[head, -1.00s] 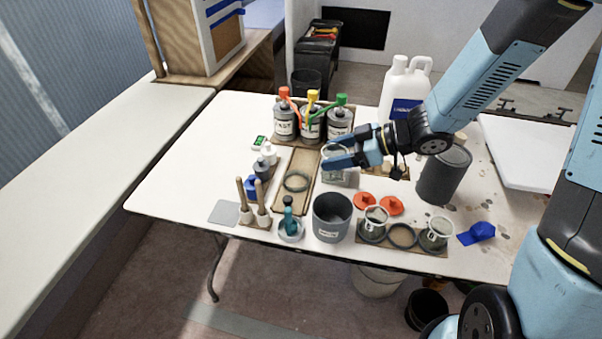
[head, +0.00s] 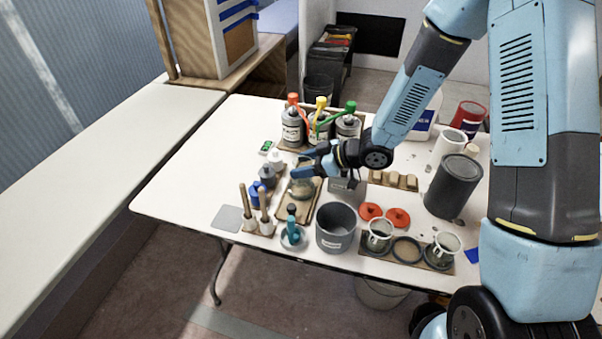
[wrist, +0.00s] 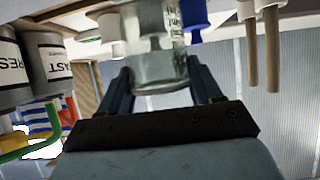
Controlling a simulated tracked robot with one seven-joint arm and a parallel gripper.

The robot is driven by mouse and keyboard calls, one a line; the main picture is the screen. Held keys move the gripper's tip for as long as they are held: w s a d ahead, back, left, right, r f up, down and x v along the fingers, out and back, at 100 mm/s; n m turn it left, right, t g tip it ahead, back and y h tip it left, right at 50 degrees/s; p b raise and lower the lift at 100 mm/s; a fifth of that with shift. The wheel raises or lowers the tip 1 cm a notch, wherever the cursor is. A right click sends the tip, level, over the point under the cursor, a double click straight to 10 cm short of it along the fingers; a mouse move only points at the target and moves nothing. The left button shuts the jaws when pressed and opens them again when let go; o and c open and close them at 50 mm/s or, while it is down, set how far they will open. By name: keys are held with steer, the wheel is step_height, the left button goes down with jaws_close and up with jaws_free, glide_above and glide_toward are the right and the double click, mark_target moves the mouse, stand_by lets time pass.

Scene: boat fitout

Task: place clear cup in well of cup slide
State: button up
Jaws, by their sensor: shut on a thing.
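The clear cup (head: 302,186) is held between the two blue fingers of my gripper (head: 304,173), over the round well of the cup slide (head: 293,215). The slide is a long wooden board lying on the table. The wrist view shows the see-through cup (wrist: 158,68), with markings on its side, between the fingers of my gripper (wrist: 163,84). The cup's base and the dark well ring overlap in the head view, so I cannot tell whether the cup touches the well or hangs just above it.
Pump bottles (head: 320,124) stand behind the slide. Small bottles (head: 267,176) and brushes (head: 254,212) stand to its left. A grey pot (head: 334,228) is close at the front right. A holder with strainer cups (head: 407,250) lies further right. The table's left part is clear.

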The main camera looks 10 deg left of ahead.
steer(key=shift+a+f, duration=0.25)
steer(key=shift+f, duration=0.1)
step_height(320, 180, down, 3)
steer(key=shift+w+a+f, duration=0.1)
steer(key=shift+a, duration=0.1)
steer(key=o, duration=1)
steer(key=shift+o, duration=0.2)
steer(key=v, duration=1.2)
